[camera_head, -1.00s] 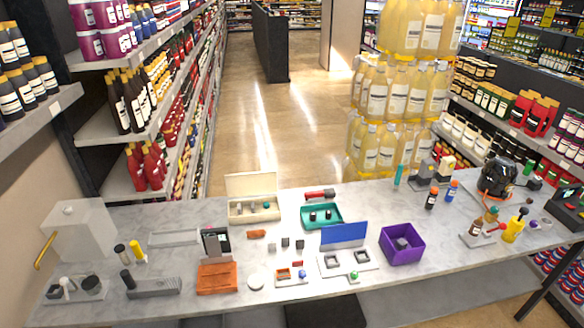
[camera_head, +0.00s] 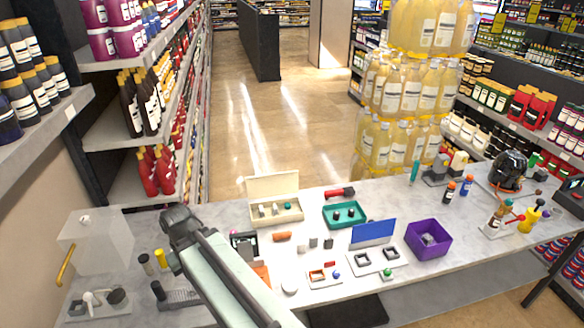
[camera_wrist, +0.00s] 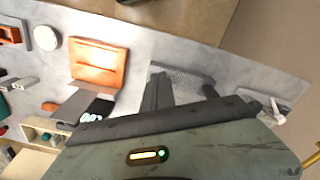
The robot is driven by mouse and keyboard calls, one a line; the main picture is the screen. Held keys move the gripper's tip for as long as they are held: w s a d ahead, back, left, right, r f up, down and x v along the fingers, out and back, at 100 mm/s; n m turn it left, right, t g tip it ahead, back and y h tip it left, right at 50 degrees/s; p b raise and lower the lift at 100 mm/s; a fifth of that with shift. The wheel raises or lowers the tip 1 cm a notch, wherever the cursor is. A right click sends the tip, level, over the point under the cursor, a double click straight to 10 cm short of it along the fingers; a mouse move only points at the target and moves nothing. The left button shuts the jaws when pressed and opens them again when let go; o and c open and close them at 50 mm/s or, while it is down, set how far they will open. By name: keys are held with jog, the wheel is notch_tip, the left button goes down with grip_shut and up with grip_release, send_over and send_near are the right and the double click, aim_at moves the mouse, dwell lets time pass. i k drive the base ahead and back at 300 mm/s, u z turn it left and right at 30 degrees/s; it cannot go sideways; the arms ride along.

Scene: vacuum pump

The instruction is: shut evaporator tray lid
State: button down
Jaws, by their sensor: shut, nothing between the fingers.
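A cream tray (camera_head: 290,218) with several small items in it stands at the back of the bench. Its hinged lid (camera_head: 272,185) is raised behind it. This fits the evaporator tray, though no label confirms it. Part of a cream tray also shows at the lower left of the wrist view (camera_wrist: 38,132). My gripper (camera_head: 176,214) is above the left part of the bench, left of the cream tray and apart from its lid. In the wrist view its dark fingers (camera_wrist: 157,92) are closed together with nothing held.
A white box with a brass handle (camera_head: 66,264) stands at the left. An orange plate (camera_wrist: 98,62) and a dark device (camera_wrist: 90,108) are near my arm. A blue upright panel (camera_head: 372,232) and a purple bin (camera_head: 428,252) stand farther right.

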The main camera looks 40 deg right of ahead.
aim_at(279, 184)
jog(key=z, duration=0.1)
jog(key=i, duration=1)
jog(key=u, duration=0.05)
